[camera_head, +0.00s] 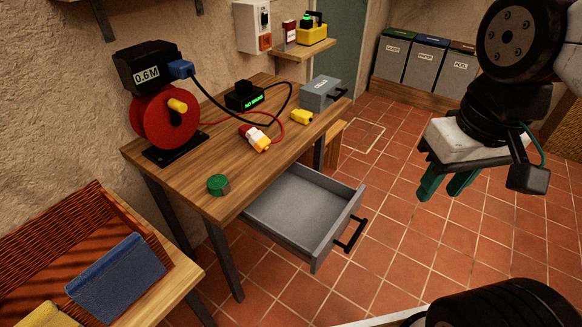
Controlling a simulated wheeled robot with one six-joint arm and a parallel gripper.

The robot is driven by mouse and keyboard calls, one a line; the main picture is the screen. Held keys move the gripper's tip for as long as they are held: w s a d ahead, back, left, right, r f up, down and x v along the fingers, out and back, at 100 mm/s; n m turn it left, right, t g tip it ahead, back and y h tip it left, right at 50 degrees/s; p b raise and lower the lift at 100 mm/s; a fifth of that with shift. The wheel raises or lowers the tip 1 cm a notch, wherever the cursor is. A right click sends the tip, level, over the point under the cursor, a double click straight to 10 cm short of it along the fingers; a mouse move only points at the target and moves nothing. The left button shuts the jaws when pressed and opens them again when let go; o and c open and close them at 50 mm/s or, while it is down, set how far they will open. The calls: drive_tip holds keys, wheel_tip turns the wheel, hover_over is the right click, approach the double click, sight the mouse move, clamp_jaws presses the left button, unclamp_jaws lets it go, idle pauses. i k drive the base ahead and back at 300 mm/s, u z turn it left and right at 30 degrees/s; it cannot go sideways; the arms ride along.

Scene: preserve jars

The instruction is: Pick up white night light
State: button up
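I cannot pick out a white night light with certainty. A small white-and-yellow piece with a red end (256,138) lies on the wooden workbench (170,184), joined to a red cable; I cannot tell what it is. My gripper (443,190) hangs at the right, over the tiled floor and clear of the bench. Its two green fingers point down with a gap between them, and nothing shows in the gap.
An empty grey drawer (300,205) stands open below the bench. A red reel (165,118), black box (244,96), green puck (218,184), yellow piece (301,117) and grey case (320,92) sit on top. A wicker basket (50,240) is at lower left; bins (425,60) stand behind.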

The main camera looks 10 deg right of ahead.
sight(259, 141)
drive_tip(key=u, duration=0.05)
drive_tip(key=k, duration=0.25)
drive_tip(key=u, duration=0.65)
drive_tip(key=i, duration=0.7)
drive_tip(key=u, duration=0.15)
